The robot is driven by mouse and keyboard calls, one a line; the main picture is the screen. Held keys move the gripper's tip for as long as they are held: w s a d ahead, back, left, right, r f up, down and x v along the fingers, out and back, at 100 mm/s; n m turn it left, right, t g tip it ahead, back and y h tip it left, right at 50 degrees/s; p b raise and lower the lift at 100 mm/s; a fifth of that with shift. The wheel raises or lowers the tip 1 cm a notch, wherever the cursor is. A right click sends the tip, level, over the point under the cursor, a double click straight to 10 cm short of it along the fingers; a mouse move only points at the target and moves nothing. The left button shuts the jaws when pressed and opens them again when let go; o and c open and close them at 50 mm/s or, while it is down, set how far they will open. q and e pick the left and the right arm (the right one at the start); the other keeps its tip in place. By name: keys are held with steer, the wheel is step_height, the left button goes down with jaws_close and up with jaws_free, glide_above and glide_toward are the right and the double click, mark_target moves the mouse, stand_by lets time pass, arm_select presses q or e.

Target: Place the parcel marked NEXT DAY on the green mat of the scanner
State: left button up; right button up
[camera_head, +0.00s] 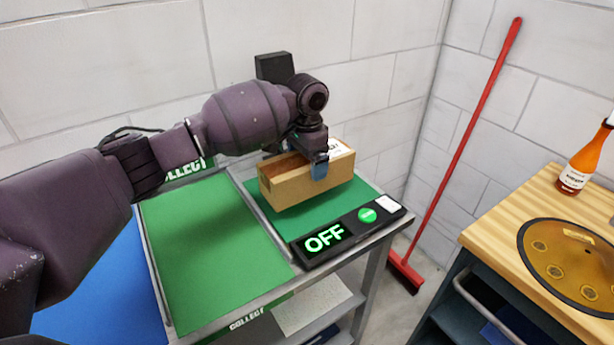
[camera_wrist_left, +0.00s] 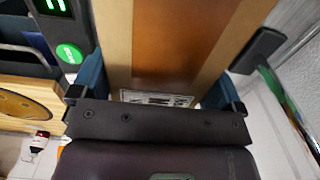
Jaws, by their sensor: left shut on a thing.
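The parcel (camera_head: 285,192) is a brown cardboard box with a darker tape strip and a white label on top. The label's words cannot be read here. My left gripper (camera_head: 312,160) is shut on the parcel, with one blue finger on the side facing the head camera. In the left wrist view the parcel (camera_wrist_left: 185,45) lies between both blue fingers. The parcel is over the scanner's green mat (camera_head: 311,220); I cannot tell whether its underside touches it. The scanner's front panel (camera_head: 350,233) shows OFF, with a round green button. My right gripper is not in view.
Left of the scanner is a larger green surface (camera_head: 205,245) marked COLLECT, then a blue one (camera_head: 110,290). A red broom (camera_head: 455,160) leans in the corner. A wooden bench (camera_head: 505,225) at right bears a bottle (camera_head: 583,165) and a golden drum (camera_head: 575,265).

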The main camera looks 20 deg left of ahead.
arm_select(q)
step_height(320, 180, down, 4)
steer(key=shift+f, duration=0.3)
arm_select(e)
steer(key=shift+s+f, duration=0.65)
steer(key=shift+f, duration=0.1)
arm_select(q)
steer(key=o, duration=0.9)
steer(key=shift+f, duration=0.1)
steer(key=shift+r, duration=0.35)
step_height(320, 180, up, 11)
steer(key=shift+f+p, duration=0.15)
steer(key=shift+p, duration=0.2)
steer(key=shift+r, duration=0.45)
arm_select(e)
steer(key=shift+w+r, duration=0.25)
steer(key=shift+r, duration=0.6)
